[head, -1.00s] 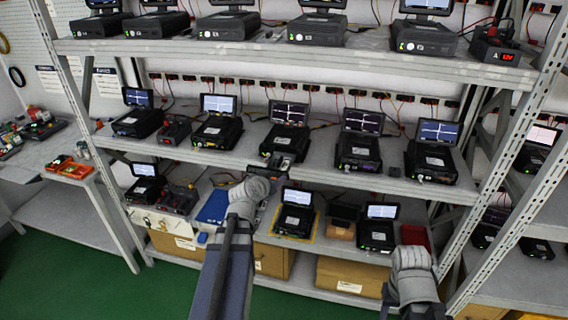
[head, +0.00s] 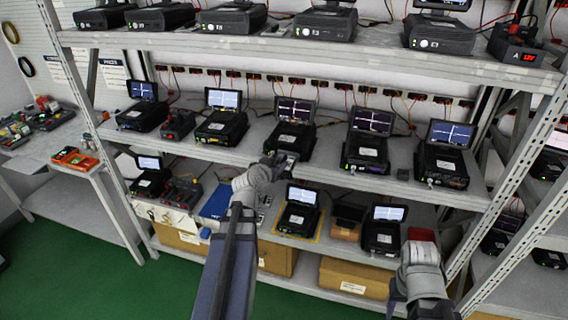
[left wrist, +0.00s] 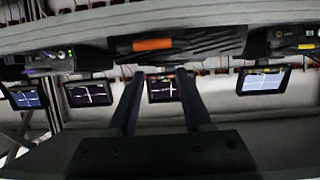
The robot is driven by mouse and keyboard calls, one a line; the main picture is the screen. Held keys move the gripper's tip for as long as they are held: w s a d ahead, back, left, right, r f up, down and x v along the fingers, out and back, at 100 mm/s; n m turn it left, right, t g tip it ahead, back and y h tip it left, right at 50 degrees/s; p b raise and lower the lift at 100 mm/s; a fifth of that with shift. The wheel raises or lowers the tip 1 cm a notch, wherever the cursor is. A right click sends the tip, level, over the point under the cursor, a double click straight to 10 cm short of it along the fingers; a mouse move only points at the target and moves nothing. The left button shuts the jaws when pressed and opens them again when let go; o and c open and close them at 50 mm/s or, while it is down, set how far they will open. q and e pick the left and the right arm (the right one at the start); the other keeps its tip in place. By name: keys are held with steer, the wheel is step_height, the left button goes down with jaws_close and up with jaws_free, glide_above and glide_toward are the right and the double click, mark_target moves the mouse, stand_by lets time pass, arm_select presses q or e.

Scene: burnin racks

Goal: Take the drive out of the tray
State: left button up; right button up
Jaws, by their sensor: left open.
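My left gripper (head: 277,160) is at the front of the middle-shelf unit (head: 290,138), a black tester with a lit screen. In the left wrist view, which looks inverted, the two open fingers (left wrist: 158,82) reach toward a dark unit front (left wrist: 205,43) bearing an orange strip (left wrist: 152,44). I cannot make out a separate drive or tray; the gripper covers part of the unit's front. My right arm's gripper (head: 398,297) is low at the right, its fingers not clearly visible.
Similar units stand on both sides along the middle shelf (head: 340,178) and on the shelves above and below. Rack posts stand left and right. A side table (head: 40,165) with orange items (head: 75,160) is at the left. The green floor (head: 90,270) is clear.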

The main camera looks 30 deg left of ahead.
mark_target(284, 158)
arm_select(q)
steer(key=shift+b+x, duration=1.2)
steer(key=shift+x, duration=2.65)
steer(key=shift+d, duration=0.15)
steer(key=shift+r, duration=0.1)
jaws_close()
